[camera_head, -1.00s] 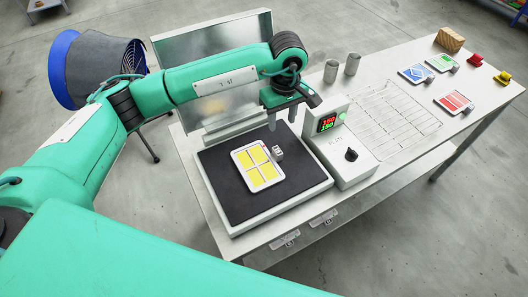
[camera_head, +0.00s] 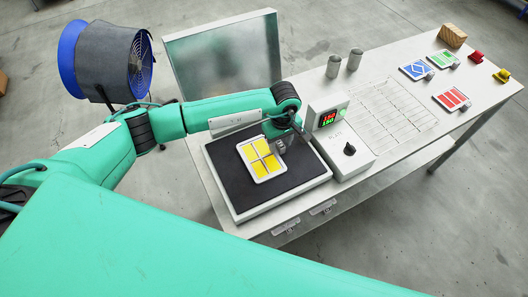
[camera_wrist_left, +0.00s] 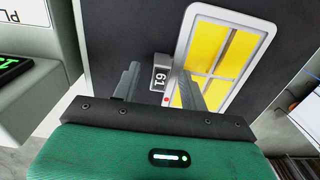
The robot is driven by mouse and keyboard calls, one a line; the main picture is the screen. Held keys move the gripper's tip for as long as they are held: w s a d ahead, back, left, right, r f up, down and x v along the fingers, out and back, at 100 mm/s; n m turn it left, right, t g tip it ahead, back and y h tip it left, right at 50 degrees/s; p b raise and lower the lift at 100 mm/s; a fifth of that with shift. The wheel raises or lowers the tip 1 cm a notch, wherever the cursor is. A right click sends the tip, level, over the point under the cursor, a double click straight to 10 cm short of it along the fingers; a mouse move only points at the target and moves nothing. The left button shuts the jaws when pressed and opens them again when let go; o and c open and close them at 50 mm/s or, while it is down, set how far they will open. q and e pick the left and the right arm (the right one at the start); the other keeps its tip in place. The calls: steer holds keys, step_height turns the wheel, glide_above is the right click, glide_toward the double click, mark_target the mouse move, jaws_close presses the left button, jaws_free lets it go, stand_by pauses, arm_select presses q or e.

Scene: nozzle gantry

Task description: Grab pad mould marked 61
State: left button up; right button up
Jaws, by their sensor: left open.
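The pad mould is a white frame with four yellow panels (camera_head: 261,159), lying on the black plate of a press. It also shows in the left wrist view (camera_wrist_left: 215,55). A grey tab marked 61 (camera_wrist_left: 161,73) sticks out from its side. My left gripper (camera_wrist_left: 157,84) is open and empty, its two fingers pointing toward the tab, which appears between them in the wrist view. In the head view the left gripper (camera_head: 290,139) is low beside the tab, partly hidden by its wrist. I cannot tell whether the fingers touch the tab. My right gripper is out of view.
A control box (camera_head: 340,148) with a lit display and knob stands close to the right. A metal panel (camera_head: 225,65) rises behind the plate. Two grey cylinders (camera_head: 344,63), other coloured moulds (camera_head: 450,99) and a wooden block (camera_head: 452,36) are farther right.

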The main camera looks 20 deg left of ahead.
arm_select(q)
steer(key=shift+f, duration=0.1)
jaws_close()
stand_by(0.3)
